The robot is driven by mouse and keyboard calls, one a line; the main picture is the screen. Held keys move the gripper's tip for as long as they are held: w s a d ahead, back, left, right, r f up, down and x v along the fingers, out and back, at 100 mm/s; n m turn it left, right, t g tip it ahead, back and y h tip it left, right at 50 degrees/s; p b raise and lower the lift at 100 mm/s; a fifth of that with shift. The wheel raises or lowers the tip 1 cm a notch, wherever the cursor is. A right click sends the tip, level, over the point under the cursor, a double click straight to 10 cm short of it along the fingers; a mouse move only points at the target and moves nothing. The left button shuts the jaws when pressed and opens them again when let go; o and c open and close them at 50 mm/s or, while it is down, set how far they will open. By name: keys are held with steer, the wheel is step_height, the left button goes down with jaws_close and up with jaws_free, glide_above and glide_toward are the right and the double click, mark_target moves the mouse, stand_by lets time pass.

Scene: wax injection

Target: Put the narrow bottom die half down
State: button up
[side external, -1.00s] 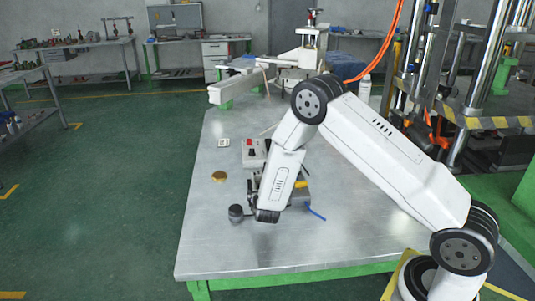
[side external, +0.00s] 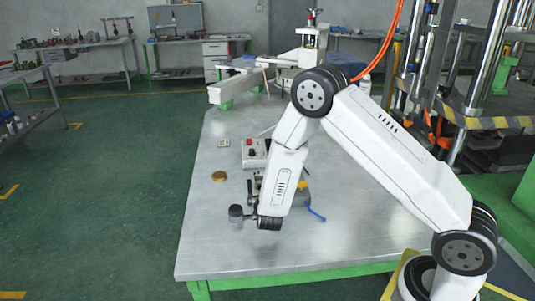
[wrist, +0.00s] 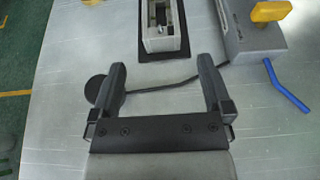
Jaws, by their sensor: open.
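A pale grey block with a dark recess, which looks like the narrow bottom die half (wrist: 165,44), sits on a black rectangular base at the top of the wrist view, cut off by the edge. My gripper (wrist: 160,75) is open, with nothing between its fingers. The block lies beyond the fingertips, apart from them and roughly in line with the gap.
A grey box with a yellow part (wrist: 270,12) stands right of the block, near a blue tube (wrist: 286,86). A dark round thing (wrist: 94,92) with a cable is partly behind my left finger. A red-button box (side external: 254,152) stands farther back. The front table (side external: 300,248) is clear.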

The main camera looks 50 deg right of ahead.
steer(key=shift+d, duration=0.1)
steer(key=shift+s+d+r+m, duration=0.1)
steer(key=shift+s+r+m, duration=0.05)
steer(key=shift+s+m, duration=0.15)
steer(key=s+r+m+g+y, duration=0.1)
steer(key=s+r+m+g, duration=0.3)
steer(key=s+m+g, duration=0.6)
steer(key=s+a+r+m+t+y, duration=0.1)
steer(key=s+a+m+y, duration=0.3)
steer(key=m, duration=0.4)
steer(key=s+a+r+m+t+y, duration=0.2)
steer(key=s+a+r+m+y, duration=0.2)
steer(key=m, duration=0.4)
steer(key=shift+s+a+r+y, duration=0.3)
steer(key=shift+s+a, duration=0.4)
steer(key=shift+a, duration=0.35)
